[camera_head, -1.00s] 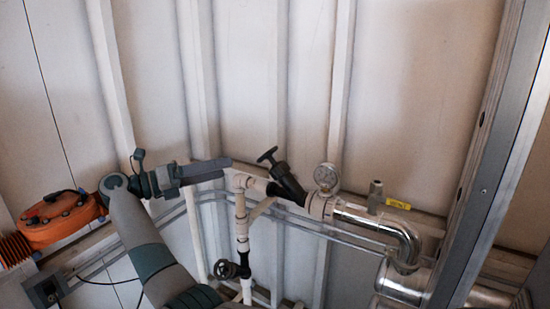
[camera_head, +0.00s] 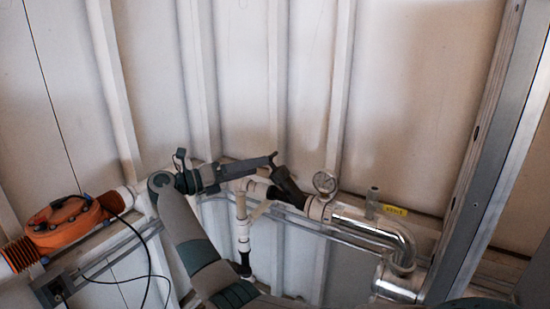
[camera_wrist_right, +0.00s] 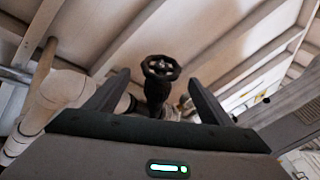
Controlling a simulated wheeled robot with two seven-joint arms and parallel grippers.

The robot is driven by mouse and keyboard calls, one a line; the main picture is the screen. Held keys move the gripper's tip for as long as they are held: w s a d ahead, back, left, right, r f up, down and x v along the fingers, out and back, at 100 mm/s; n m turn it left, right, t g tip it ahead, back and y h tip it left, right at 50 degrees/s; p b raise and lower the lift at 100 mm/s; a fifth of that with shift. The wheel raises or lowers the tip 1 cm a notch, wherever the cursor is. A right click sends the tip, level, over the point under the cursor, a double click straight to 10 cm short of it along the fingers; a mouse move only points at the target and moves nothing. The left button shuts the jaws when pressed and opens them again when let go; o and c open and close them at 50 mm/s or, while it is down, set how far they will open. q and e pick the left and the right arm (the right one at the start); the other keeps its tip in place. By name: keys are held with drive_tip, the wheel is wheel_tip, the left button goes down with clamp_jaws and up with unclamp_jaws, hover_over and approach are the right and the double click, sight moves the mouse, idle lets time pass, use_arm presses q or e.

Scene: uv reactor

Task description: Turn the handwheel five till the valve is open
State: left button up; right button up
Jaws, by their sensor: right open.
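A small black handwheel (camera_wrist_right: 160,68) on a black valve shows in the right wrist view, centred between my fingers. In the head view the angled black valve body (camera_head: 287,186) shows, but my right gripper (camera_head: 272,158) mostly covers its wheel. My right gripper also shows in the right wrist view (camera_wrist_right: 159,80), open, one finger on each side of the wheel. The wheel seems to be near or just beyond the fingertips; I see no contact. No label tells which wheel is five. My left gripper is not in view.
A pressure gauge (camera_head: 325,183) stands right of the valve, with silver pipe (camera_head: 375,228) beyond. An orange housing (camera_head: 65,222) is at the left. A grey metal post (camera_head: 490,155) rises at the right. White pipe (camera_head: 242,222) runs below my gripper.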

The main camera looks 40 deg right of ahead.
drive_tip(key=p+x, duration=0.2)
drive_tip(key=x, duration=0.4)
drive_tip(key=shift+r, duration=0.1)
drive_tip(key=shift+p+x, duration=0.3)
drive_tip(key=shift+x, duration=0.5)
drive_tip(key=shift+c, duration=0.6)
drive_tip(key=c, duration=0.9)
